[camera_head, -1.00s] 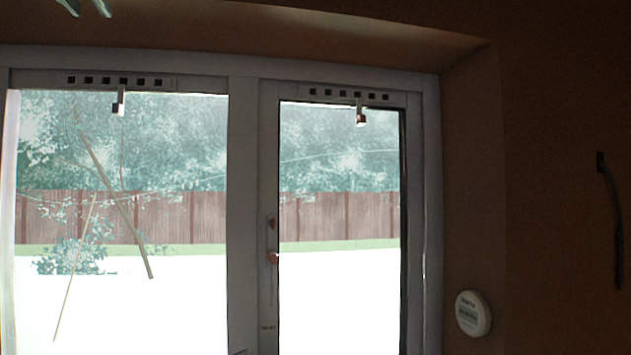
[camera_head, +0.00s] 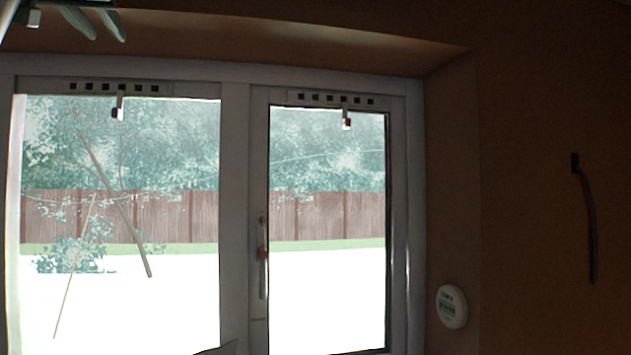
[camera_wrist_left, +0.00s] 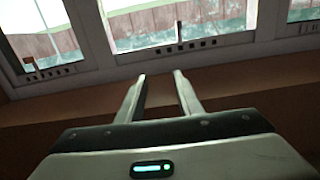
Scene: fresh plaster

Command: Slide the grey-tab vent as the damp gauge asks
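The grey-tab vent (camera_head: 113,87) is a pale strip with a row of dark square slots above the left pane. Its grey tab (camera_head: 118,108) hangs below, near the strip's middle. In the left wrist view the vent (camera_wrist_left: 180,48) appears inverted, beyond my fingers. The damp gauge (camera_head: 451,307) is a round white disc on the wall at lower right; its display is too small to read. My left gripper (camera_head: 107,37) is at the top left, above the vent in the picture. Its fingers (camera_wrist_left: 160,76) are apart and empty, clear of the tab.
A similar vent (camera_head: 336,99) with a copper-coloured tab (camera_head: 347,120) is above the right pane. A window handle (camera_head: 263,255) is on the middle frame. A dark curved strip (camera_head: 588,220) hangs on the right wall. The recess edge runs above the window.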

